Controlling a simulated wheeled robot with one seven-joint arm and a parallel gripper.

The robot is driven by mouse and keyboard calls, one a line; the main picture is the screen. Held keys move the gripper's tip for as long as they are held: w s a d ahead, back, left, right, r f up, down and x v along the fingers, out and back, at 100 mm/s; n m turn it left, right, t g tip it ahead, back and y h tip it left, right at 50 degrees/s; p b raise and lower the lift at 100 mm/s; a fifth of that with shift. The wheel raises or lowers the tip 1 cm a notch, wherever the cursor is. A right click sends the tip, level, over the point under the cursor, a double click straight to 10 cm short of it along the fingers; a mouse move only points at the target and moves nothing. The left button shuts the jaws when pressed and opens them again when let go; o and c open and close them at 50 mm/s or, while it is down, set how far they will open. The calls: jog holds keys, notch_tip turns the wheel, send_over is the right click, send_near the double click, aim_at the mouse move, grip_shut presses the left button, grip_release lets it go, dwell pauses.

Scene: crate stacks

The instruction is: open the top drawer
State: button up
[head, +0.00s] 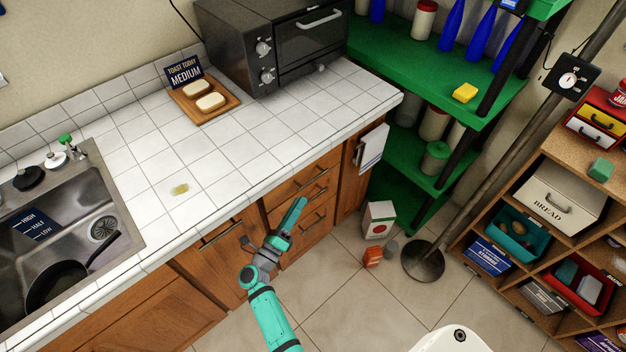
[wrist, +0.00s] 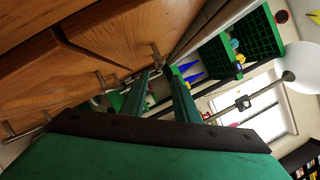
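The top drawer (head: 284,190) is the uppermost of a wooden stack under the white tiled counter, right of a cabinet door. It looks shut, with a bar handle on its front. My gripper (head: 301,203) is in front of this stack and hides part of the lower fronts. In the wrist view my gripper (wrist: 160,76) has two green fingers with a gap between them, and nothing is clearly held. A bar handle (wrist: 156,56) shows close to the fingertips; I cannot tell whether it is between them or which drawer it belongs to.
The counter edge (head: 230,205) overhangs the drawers. A towel (head: 372,147) hangs right of the stack. Floor before the drawers is mostly clear.

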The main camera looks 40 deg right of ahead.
aim_at(313, 179)
jog(key=x, duration=1)
jog(key=shift+w+d+r, duration=0.1)
jog(key=shift+w+d, duration=0.05)
jog(key=shift+d, duration=0.1)
grip_shut()
